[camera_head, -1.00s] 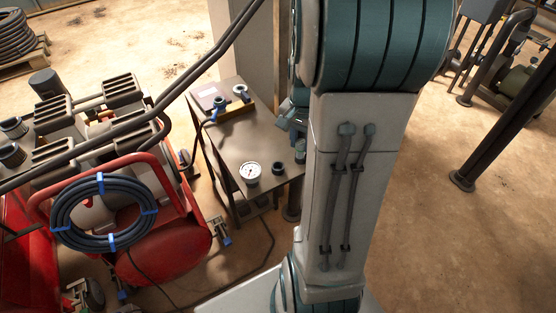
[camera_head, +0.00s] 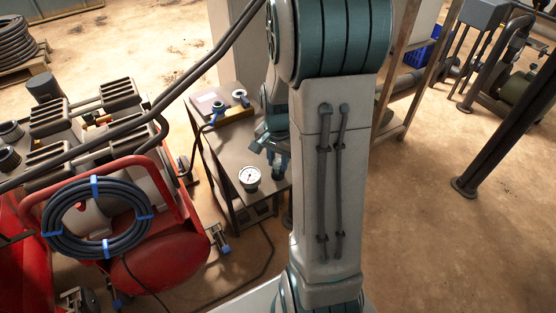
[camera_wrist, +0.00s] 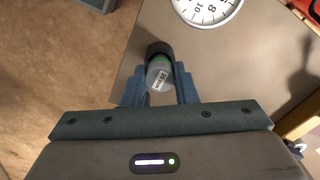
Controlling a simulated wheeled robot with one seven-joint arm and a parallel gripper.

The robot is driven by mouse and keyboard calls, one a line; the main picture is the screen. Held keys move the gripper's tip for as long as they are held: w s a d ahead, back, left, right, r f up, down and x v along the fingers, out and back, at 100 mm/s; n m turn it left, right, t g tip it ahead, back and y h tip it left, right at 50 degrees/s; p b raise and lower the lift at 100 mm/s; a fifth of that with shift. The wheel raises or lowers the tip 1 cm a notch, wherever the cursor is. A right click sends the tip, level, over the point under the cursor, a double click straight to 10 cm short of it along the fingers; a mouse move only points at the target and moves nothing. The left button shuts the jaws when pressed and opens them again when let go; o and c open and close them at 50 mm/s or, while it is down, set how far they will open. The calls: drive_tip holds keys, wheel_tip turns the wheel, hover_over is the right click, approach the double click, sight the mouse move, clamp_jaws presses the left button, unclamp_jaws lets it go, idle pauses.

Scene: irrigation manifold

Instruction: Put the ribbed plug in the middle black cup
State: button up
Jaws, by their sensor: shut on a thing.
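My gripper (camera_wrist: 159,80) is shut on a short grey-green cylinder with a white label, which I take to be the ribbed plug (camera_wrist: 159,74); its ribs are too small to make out. A black round rim, apparently the black cup (camera_wrist: 158,47), shows just beyond the plug in the wrist view. The plug overlaps it, and I cannot tell whether the plug is inside, touching or above it. In the head view my gripper (camera_head: 272,146) is over the right side of the metal table (camera_head: 232,150), and it hides the cup and most of the plug.
A white dial gauge (camera_head: 249,177) stands on the table close left of my gripper; it also shows in the wrist view (camera_wrist: 205,10). A red machine with a coiled hose (camera_head: 97,217) stands left of the table.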

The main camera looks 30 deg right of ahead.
sight(278, 161)
drive_tip(key=shift+f, duration=0.2)
drive_tip(key=o, duration=0.9)
drive_tip(key=shift+r, duration=0.1)
wheel_tip(278, 161, up, 11)
drive_tip(key=p, duration=0.3)
drive_tip(key=s+a+r+n, duration=0.1)
drive_tip(key=s+a+n, duration=0.3)
drive_tip(key=s+a+r+n+t, duration=0.1)
drive_tip(key=s+a+n, duration=0.2)
drive_tip(key=s, duration=0.1)
drive_tip(key=s+a+r+n, duration=0.2)
drive_tip(key=s+a+n, duration=0.2)
drive_tip(key=shift+a+n+t, duration=0.3)
drive_tip(key=shift+a+t, duration=0.05)
drive_tip(key=shift+t, duration=0.05)
